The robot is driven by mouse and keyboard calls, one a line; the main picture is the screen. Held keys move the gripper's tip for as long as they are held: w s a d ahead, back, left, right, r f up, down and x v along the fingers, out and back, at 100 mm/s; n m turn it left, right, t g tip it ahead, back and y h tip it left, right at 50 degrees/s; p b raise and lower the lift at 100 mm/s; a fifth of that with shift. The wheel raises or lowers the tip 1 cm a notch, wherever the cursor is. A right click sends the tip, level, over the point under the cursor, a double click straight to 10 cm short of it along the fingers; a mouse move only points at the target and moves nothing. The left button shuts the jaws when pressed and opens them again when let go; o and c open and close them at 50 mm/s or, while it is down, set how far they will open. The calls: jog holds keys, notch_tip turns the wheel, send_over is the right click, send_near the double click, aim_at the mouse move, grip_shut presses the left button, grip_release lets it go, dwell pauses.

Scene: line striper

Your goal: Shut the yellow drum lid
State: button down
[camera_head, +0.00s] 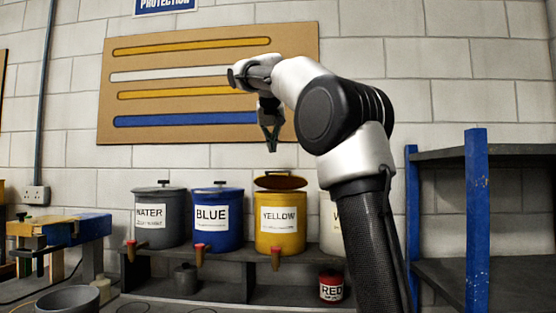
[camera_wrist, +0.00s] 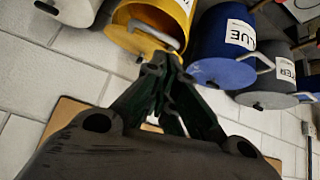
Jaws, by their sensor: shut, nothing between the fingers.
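The yellow drum (camera_head: 281,243), labelled YELLOW, stands on a low dark shelf between the blue drum and a white one. Its lid (camera_head: 280,182) is tilted up, with its orange-brown face towards the head camera and a gap above the drum's front rim. My gripper (camera_head: 271,148) hangs above the lid, pointing down, shut and empty, apart from the lid in the head view. In the wrist view the yellow drum (camera_wrist: 180,12) is at the top, with a grey bar across its round end, beyond my fingertips (camera_wrist: 160,66). Contact there cannot be judged.
The blue drum (camera_head: 218,228) and grey water drum (camera_head: 160,218) stand to the left, lids on. The white drum (camera_head: 331,236) is partly behind my arm. A red can (camera_head: 331,287) sits below. A blue-posted rack (camera_head: 477,220) stands right, and a workbench (camera_head: 60,232) left.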

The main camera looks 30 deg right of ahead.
notch_tip(320, 180, up, 5)
jog(key=d+m, duration=0.1)
jog(key=m, duration=0.1)
jog(key=shift+h, duration=0.4)
jog(key=shift+w+d+f, duration=0.55)
jog(key=shift+w+f, duration=0.05)
jog(key=shift+f, duration=1.05)
jog(key=shift+w+d+f, duration=0.55)
jog(key=shift+w+f, duration=0.05)
jog(key=shift+f, duration=1.05)
jog(key=shift+w+d+f, duration=0.55)
jog(key=shift+w+f, duration=0.05)
jog(key=shift+f, duration=1.05)
notch_tip(320, 180, down, 8)
jog(key=s+a, duration=0.1)
jog(key=s, duration=0.1)
jog(key=shift+s+a+f, duration=0.15)
jog(key=shift+a+f, duration=0.1)
jog(key=shift+a, duration=0.05)
